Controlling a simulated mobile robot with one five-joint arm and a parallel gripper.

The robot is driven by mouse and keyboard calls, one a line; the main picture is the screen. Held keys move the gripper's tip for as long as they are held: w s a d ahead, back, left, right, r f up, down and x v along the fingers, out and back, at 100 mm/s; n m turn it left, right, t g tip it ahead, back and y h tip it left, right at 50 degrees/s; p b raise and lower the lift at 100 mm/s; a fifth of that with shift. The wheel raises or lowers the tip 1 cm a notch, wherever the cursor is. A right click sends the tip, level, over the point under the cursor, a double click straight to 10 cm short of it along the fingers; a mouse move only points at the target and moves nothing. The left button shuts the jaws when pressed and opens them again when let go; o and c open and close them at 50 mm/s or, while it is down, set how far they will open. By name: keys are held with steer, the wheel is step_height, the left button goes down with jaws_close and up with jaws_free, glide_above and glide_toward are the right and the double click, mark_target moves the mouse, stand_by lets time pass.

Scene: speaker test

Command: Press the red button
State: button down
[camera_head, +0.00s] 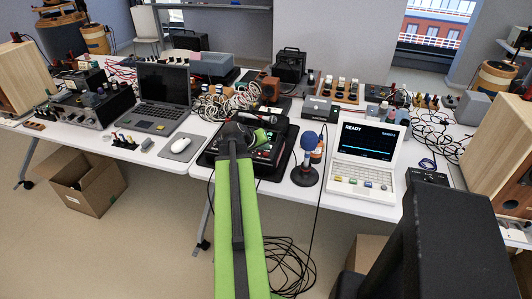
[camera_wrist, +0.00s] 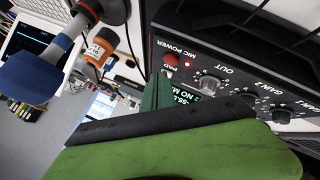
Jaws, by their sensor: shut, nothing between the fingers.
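The red button (camera_wrist: 170,60) is a small round red cap on the front panel of a black audio unit (camera_wrist: 225,58), below the words MIC POWER in the wrist view. My gripper (camera_wrist: 157,80) is shut and empty. Its green tip shows just below the button in that view; I cannot tell whether they touch. In the head view the black unit (camera_head: 275,158) stands on the white table, and my green arm reaches over to it. My gripper (camera_head: 237,137) is at the unit's left part there, and the button is hidden.
A white computer (camera_head: 362,160) reads READY. A mouse (camera_head: 181,144) and a laptop (camera_head: 162,95) are to the left. Black cables hang in front.

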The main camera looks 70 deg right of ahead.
mark_target(264, 155)
step_height(264, 155, up, 6)
steer(key=p, duration=0.6)
